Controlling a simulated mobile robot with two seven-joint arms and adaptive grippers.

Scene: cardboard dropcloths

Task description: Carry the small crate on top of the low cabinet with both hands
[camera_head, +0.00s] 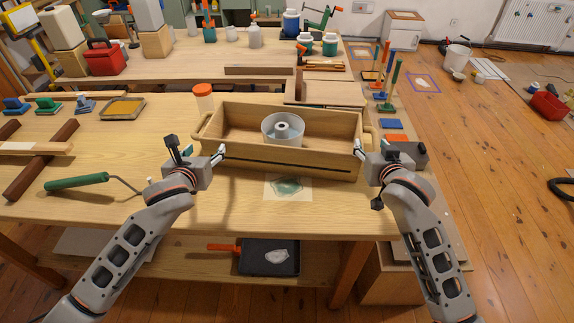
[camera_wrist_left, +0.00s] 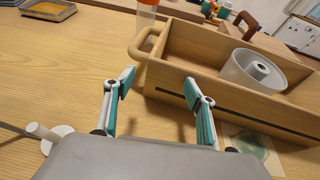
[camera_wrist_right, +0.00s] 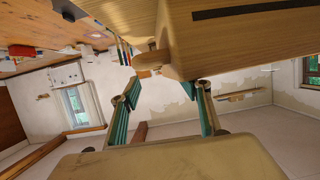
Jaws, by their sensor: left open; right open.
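The small crate (camera_head: 240,148) is an open wooden box with a loop handle at each end, standing level on the workbench. A translucent white tub (camera_head: 270,128) with a round core sits inside it. My left gripper (camera_head: 219,153) is open near the crate's left front corner; in the left wrist view the left handle (camera_wrist_left: 140,46) lies just beyond its fingertips. My right gripper (camera_head: 359,149) is open by the right front corner; in the right wrist view the right handle (camera_wrist_right: 150,60) shows just beyond the fingertips. Neither gripper holds anything. A low white cabinet (camera_head: 402,32) stands far back right.
An orange-lidded jar (camera_head: 203,97) stands behind the crate's left end. A green-handled roller (camera_head: 78,181) lies to the left. A stained sheet (camera_head: 288,188) lies before the crate. Upright tools (camera_head: 392,84) stand right of it. Wooden floor is open at the right.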

